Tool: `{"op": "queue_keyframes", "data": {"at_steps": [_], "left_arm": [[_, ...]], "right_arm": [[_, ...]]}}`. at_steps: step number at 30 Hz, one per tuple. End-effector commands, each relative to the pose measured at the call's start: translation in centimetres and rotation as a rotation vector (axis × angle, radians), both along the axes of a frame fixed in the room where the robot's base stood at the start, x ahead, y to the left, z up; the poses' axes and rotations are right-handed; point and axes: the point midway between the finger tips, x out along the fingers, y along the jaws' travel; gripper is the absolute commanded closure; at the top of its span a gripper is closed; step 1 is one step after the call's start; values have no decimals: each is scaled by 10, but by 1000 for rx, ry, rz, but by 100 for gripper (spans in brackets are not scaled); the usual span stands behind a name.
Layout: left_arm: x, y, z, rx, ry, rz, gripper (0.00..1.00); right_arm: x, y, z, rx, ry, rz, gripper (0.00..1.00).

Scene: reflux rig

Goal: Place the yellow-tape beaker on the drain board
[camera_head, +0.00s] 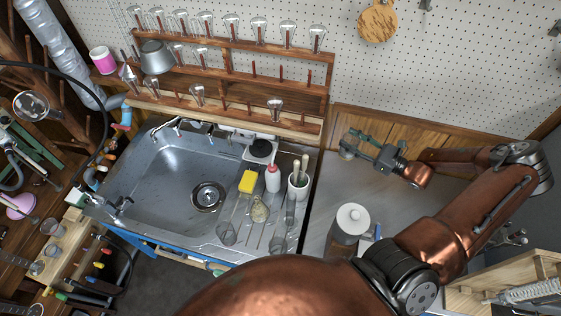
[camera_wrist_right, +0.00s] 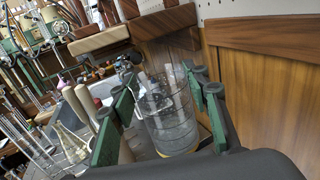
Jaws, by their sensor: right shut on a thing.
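My right gripper (camera_head: 357,145) is at the back of the grey counter, right of the sink. It is shut on a clear glass beaker (camera_head: 347,153). In the right wrist view the beaker (camera_wrist_right: 170,122) stands roughly upright between the green-padded fingers (camera_wrist_right: 160,88), with rings around its wall. The drain board seems to be the steel ledge (camera_head: 237,207) right of the sink basin. My left gripper is out of view.
The ledge is crowded with a yellow sponge (camera_head: 247,181), a bottle (camera_head: 272,178), a white cup of rods (camera_head: 298,185), a brush (camera_head: 260,212) and glassware (camera_head: 227,235). A lidded canister (camera_head: 352,220) stands on the counter (camera_head: 330,195). A glassware rack (camera_head: 235,62) hangs behind.

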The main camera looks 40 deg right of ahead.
Motion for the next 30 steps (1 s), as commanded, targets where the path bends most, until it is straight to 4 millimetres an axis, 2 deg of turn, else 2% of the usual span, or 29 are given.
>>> {"op": "queue_keyframes", "data": {"at_steps": [1,6,12,15,23,26,30], "left_arm": [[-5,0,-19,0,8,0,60],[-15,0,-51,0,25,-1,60],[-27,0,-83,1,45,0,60],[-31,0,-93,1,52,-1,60],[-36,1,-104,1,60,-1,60],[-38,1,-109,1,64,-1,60],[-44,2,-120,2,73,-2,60]], "right_arm": [[1,0,-22,0,2,0,89],[3,1,-61,0,3,1,89],[5,1,-101,1,3,1,89],[7,2,-114,0,2,3,89],[13,4,-126,1,-3,4,89],[29,9,-127,1,-5,6,89],[62,18,-127,1,-5,6,89]]}}
